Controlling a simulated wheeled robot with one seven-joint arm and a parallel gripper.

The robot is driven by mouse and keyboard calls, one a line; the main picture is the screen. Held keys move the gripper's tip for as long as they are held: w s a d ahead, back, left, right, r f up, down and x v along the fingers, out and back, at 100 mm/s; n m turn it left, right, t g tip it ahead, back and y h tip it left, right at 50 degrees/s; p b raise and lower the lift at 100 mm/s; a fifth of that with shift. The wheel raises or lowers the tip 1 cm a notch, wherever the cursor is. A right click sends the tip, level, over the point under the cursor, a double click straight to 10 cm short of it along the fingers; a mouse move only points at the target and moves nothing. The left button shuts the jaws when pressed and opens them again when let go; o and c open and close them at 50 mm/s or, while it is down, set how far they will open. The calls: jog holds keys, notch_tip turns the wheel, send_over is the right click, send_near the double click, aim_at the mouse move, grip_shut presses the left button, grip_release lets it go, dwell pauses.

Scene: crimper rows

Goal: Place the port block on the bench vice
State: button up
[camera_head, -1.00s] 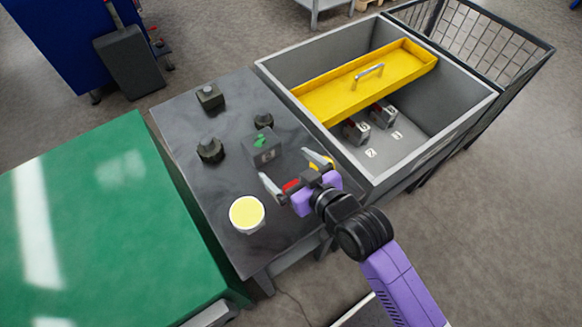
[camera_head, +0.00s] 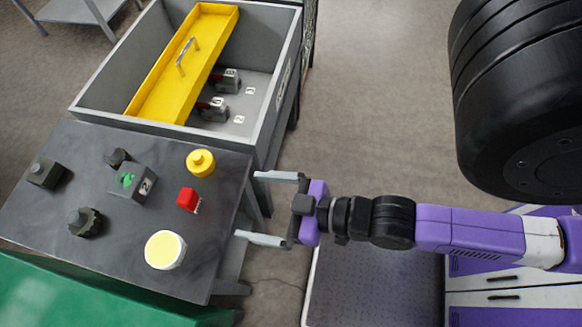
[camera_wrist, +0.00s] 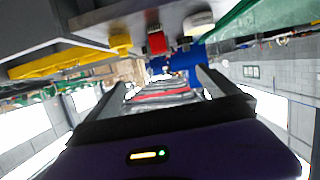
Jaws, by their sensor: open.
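My gripper (camera_head: 247,206) is open and empty, its two fingers pointing left just off the grey table's right edge. A small red block (camera_head: 188,199) stands on the table beyond the fingertips, apart from them; it also shows in the wrist view (camera_wrist: 157,42). A grey block (camera_head: 131,184) with a green mark and a numbered label stands farther left. Two dark, numbered tool-like pieces (camera_head: 226,80) (camera_head: 214,109) sit in the grey bin. I cannot tell for certain which piece is the port block or which is the bench vice.
The table (camera_head: 115,248) also holds a yellow knob (camera_head: 201,163), a pale yellow-topped cylinder (camera_head: 165,250) and several dark knobs and blocks. The grey bin (camera_head: 268,100) behind holds a yellow tray (camera_head: 165,85) with a handle. A green surface (camera_head: 60,295) adjoins the near side. Open floor lies right of the bin.

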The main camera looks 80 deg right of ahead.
jog(key=s+r, duration=0.5)
jog(key=s, duration=0.1)
jog(key=shift+s+a, duration=0.25)
jog(key=shift+s, duration=0.1)
